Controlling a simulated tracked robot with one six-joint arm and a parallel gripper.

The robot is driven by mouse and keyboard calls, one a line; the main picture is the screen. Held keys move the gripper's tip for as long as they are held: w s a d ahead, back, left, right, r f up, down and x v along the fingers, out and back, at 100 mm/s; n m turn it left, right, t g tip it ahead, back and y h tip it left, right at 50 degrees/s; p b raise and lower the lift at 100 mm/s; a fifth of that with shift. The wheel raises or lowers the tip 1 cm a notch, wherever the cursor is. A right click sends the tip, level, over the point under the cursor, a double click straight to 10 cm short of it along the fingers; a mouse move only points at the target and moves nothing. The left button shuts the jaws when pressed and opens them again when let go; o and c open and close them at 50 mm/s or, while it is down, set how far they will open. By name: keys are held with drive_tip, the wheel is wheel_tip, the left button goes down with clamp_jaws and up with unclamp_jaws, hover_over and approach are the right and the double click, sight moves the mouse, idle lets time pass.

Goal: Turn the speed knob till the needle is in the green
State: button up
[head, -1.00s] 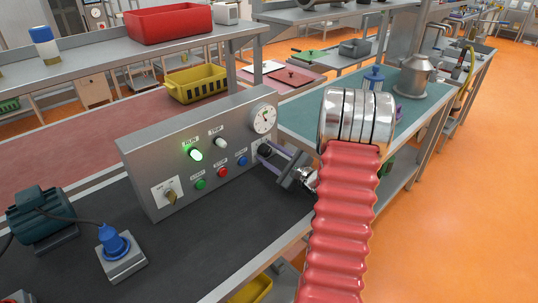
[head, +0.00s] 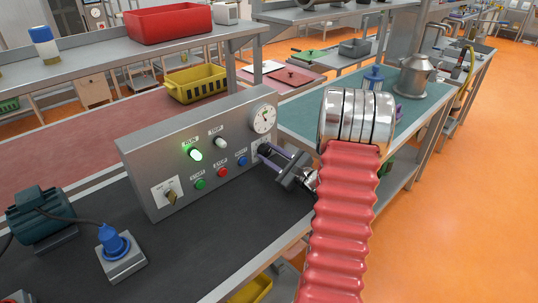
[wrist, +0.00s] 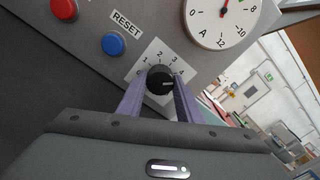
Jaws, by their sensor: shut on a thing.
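In the head view my gripper (head: 275,155) reaches the panel's right end from the right. The white dial (wrist: 222,20) sits just above the knob and also shows in the head view (head: 263,119). Its red needle points up toward the cut-off top edge in the wrist view. I cannot tell whether it lies in a green band.
A green lamp (head: 195,154) is lit on the panel. The blue RESET button (wrist: 113,43) and a red button (wrist: 64,9) are left of the knob. A blue plug (head: 114,242) and a motor (head: 42,217) stand on the bench at left.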

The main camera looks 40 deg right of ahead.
drive_tip(key=m, duration=0.6)
drive_tip(key=shift+a+f, duration=0.1)
drive_tip(key=shift+m, duration=0.3)
drive_tip(key=o, duration=1)
drive_tip(key=shift+o, duration=0.2)
drive_tip(key=shift+s, duration=0.15)
drive_tip(key=s, duration=1.3)
drive_tip(key=shift+s+d, duration=0.25)
